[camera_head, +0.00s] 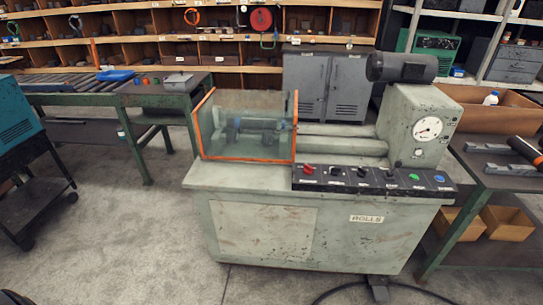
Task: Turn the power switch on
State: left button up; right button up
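A black control panel (375,180) runs along the front top edge of a worn grey-green machine (270,232). At its left end is a red knob (309,169). To its right are several dark switches, including a black one (335,171), then a green button (414,177) and a blue button (439,179). The labels are too small to read, so I cannot tell which control is the power switch or its position. Neither of my grippers can be made out; a dark shape at the bottom left corner is too cut off to identify.
An orange-framed clear guard (245,130) stands on the machine's left, left of the panel. A dial gauge (428,128) is on the housing at right. Workbenches flank the machine: a green one (140,100) at left, one with tools (500,170) at right. Floor in front is open.

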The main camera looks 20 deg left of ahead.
aim_at(308, 170)
jog(key=u, duration=0.1)
jog(key=i, duration=1.35)
jog(key=z, duration=0.85)
